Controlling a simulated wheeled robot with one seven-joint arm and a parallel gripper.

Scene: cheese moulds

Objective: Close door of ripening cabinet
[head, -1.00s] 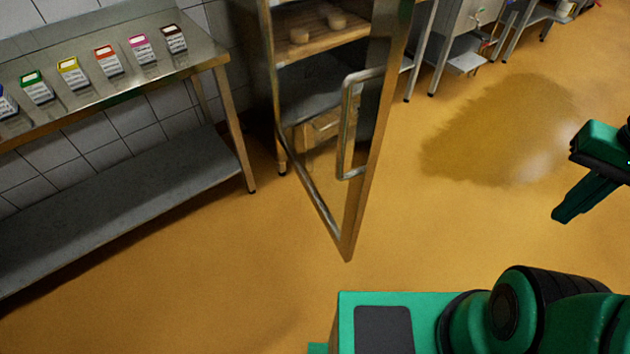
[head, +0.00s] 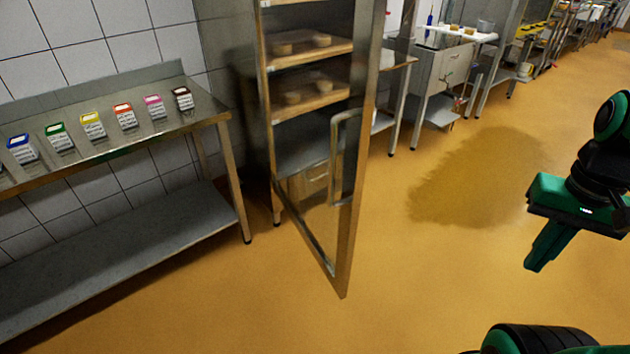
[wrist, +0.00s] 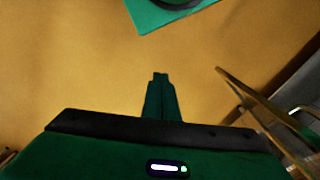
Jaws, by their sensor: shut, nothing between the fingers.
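The ripening cabinet (head: 262,110) stands against the tiled wall in the head view, with wooden shelves holding round cheeses. Its glass door, with a metal frame (head: 352,225), stands open and swung out toward me. A long bar handle (head: 337,160) is on the door near its free edge. My gripper (head: 536,262) is at the right of the head view, shut and empty, well apart from the door. In the wrist view the shut fingers (wrist: 161,90) point over bare floor, and a metal-framed edge, probably the door (wrist: 260,105), shows at the right.
A steel table (head: 100,130) with several colour-labelled boxes and a lower shelf stands left of the cabinet. More steel tables and a drawer unit (head: 440,75) line the wall beyond. A dark wet-looking patch (head: 480,180) lies on the floor. The floor between door and gripper is clear.

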